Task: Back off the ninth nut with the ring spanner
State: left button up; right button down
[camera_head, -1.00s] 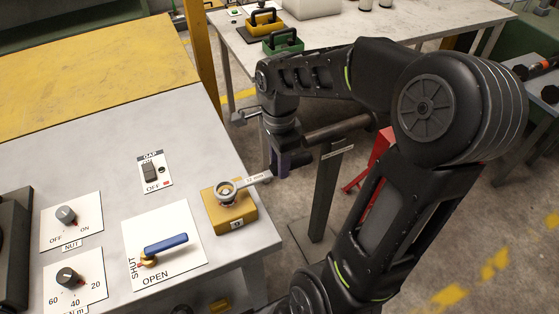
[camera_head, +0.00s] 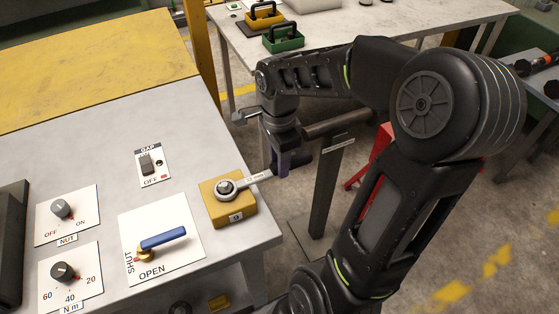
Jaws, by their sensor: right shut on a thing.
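The ring spanner (camera_head: 258,178) is a pale metal tool with its ring at the left end. The ring lies over the top of a yellow block (camera_head: 237,207) labelled 9, at the table's right edge. A dark nut (camera_head: 225,187) shows inside the ring; how deep the ring sits on it is hard to tell. My right gripper (camera_head: 284,166) is shut on the spanner's handle end, to the right of the block and beyond the table edge. The handle points right and slightly away. My left gripper is not in view.
Left of the block are a GAP switch (camera_head: 148,163), a blue-handled valve (camera_head: 163,239) on a SHUT/OPEN plate, a NUT knob (camera_head: 62,208) and a Nm dial (camera_head: 64,271). Bare grey tabletop lies behind the block.

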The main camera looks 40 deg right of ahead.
jog(key=w+n, duration=0.2)
jog(key=shift+w+d, duration=0.35)
jog(key=shift+w, duration=0.05)
jog(key=w+n+p, duration=0.1)
jog(key=w+n, duration=0.1)
jog(key=w, duration=0.1)
jog(key=shift+n, duration=0.4)
